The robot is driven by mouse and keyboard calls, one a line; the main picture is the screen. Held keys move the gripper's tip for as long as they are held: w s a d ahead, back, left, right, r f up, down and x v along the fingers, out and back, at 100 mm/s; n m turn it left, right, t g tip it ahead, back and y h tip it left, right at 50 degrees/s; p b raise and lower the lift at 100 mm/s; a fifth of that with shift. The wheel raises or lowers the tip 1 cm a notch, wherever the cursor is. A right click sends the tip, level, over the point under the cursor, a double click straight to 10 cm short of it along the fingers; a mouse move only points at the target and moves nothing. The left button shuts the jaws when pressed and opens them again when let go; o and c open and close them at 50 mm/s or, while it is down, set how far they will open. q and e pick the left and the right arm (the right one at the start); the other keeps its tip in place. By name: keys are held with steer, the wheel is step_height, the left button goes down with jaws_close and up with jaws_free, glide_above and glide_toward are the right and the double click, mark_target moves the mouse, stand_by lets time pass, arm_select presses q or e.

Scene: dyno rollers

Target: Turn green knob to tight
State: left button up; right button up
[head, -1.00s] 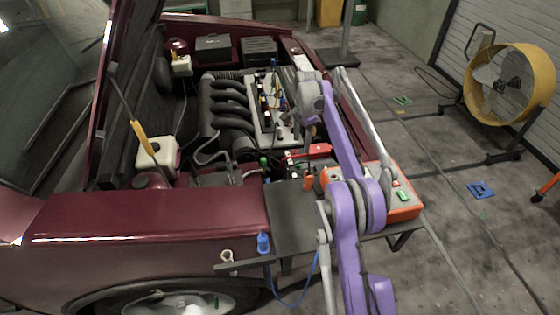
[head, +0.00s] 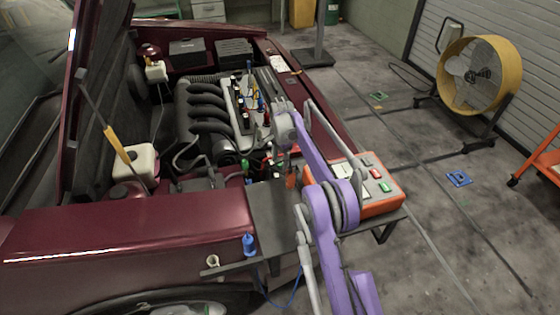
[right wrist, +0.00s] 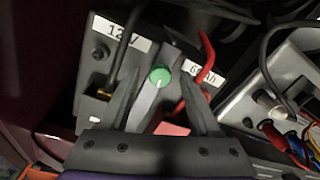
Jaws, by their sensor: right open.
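In the right wrist view, a round green knob (right wrist: 159,75) with a pale pointer mark sits on a grey bar on top of the dark battery (right wrist: 95,62). The battery carries labels reading "12V" and "60Ah". My right gripper (right wrist: 161,68) is open. Its two dark fingers point toward the battery, one on each side of the knob in the picture, with gaps between. I cannot tell the depth between fingers and knob. In the head view my purple right arm reaches over the car's front edge into the engine bay, and its fingers are hard to make out. My left gripper does not show.
Red and black cables (right wrist: 207,60) run close beside the right finger. In the head view an orange box (head: 375,205) with buttons stands on a tray by the arm. The engine (head: 205,115) lies beyond, and a yellow fan (head: 480,75) stands on the floor.

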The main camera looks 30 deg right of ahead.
jaws_close()
